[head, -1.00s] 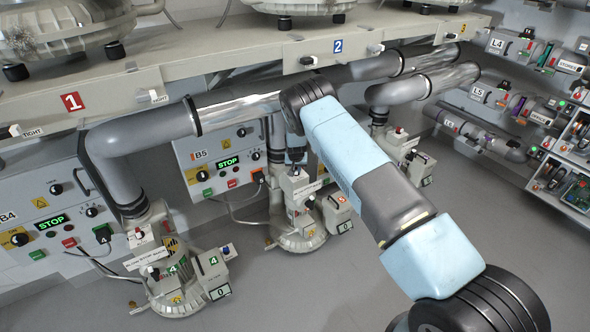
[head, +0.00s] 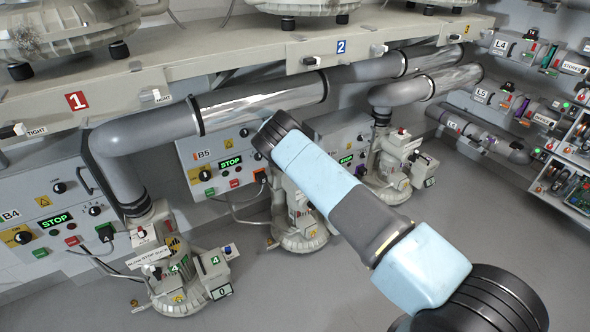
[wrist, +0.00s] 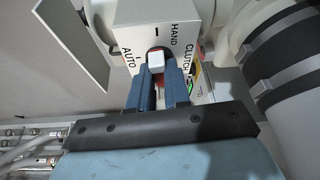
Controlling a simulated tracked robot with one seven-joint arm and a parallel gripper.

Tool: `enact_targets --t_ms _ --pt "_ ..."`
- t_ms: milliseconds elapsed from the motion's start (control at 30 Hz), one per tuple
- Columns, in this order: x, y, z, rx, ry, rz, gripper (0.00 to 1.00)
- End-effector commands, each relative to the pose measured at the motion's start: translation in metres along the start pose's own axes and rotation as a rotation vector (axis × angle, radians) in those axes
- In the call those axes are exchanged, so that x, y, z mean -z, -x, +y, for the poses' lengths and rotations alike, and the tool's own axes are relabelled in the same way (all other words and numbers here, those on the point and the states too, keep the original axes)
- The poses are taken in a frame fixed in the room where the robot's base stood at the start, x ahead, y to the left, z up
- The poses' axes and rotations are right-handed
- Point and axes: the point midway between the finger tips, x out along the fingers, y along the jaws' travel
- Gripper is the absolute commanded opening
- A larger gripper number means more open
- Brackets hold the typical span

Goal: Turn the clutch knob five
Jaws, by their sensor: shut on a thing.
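The clutch knob (wrist: 157,60) is white with some red around it. It sits on the face of a pale box (wrist: 130,18) lettered AUTO, HAND and CLUTCH in the wrist view. My gripper (wrist: 161,70) has its two blue fingers shut on the knob, one on each side. The fingers hide the knob's lower part, and I cannot tell its exact turn. In the head view, my arm covers the gripper, the knob and much of blower unit five (head: 299,238), which stands below panel B5 (head: 212,158).
Blower unit four (head: 180,285) stands to the left, near panel B4 (head: 45,225). Another blower unit (head: 390,165) stands to the right. A thick grey pipe (head: 150,130) runs above. In the wrist view, a dark-banded pipe (wrist: 285,55) is close on the right. The floor (head: 470,205) is clear.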

Motion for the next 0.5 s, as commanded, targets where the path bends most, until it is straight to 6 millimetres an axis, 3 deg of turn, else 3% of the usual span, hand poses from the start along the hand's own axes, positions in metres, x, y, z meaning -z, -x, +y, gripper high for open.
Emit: enact_targets --t_ms 500 --pt "-0.0033 -0.0033 0.0018 -0.055 -0.113 -0.006 0.00"
